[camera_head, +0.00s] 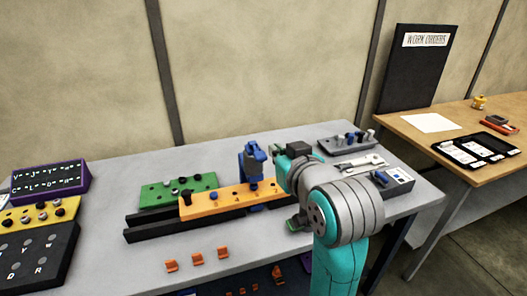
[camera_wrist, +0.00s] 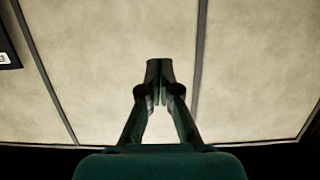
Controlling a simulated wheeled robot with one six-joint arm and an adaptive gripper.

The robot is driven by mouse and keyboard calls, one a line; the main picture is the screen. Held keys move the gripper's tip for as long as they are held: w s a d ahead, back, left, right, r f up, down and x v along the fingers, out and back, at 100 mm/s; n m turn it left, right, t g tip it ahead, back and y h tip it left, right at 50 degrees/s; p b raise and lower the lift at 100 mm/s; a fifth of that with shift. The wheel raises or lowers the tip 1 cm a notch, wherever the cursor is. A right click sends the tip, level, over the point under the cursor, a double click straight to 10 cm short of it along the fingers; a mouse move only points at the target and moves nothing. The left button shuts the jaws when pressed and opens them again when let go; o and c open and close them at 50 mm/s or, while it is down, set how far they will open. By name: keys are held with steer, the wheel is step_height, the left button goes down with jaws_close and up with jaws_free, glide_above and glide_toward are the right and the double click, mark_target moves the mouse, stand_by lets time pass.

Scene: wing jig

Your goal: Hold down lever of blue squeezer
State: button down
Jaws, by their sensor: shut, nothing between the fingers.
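A blue upright device (camera_head: 254,158), which looks like the blue squeezer, stands behind the orange block on the grey table. Its lever is too small to make out clearly. My arm reaches over the table just right of it. In the wrist view my gripper (camera_wrist: 159,82) is shut and empty, its fingertips together against the bare wall. The squeezer does not show in the wrist view. In the head view I cannot make out the fingers clearly, so I cannot tell their exact distance from the squeezer. I see no contact.
The orange block (camera_head: 228,201) sits on black rails (camera_head: 150,231), with a green block (camera_head: 166,193) behind. Small orange pieces (camera_head: 197,259) lie in front. A grey tray (camera_head: 338,144) and a box with a blue part (camera_head: 396,178) are right of my arm. A wooden desk (camera_head: 459,177) stands further right.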

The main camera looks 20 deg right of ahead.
stand_by(0.4)
glide_above(257, 151)
steer(key=f+v, duration=0.1)
steer(key=v, duration=0.4)
step_height(257, 151, down, 2)
steer(key=shift+w+d+f, duration=0.1)
steer(key=shift+w+f, duration=0.1)
steer(key=shift+f, duration=0.95)
steer(key=shift+w+d+f, duration=0.1)
steer(key=shift+w+f, duration=0.15)
steer(key=shift+f, duration=0.85)
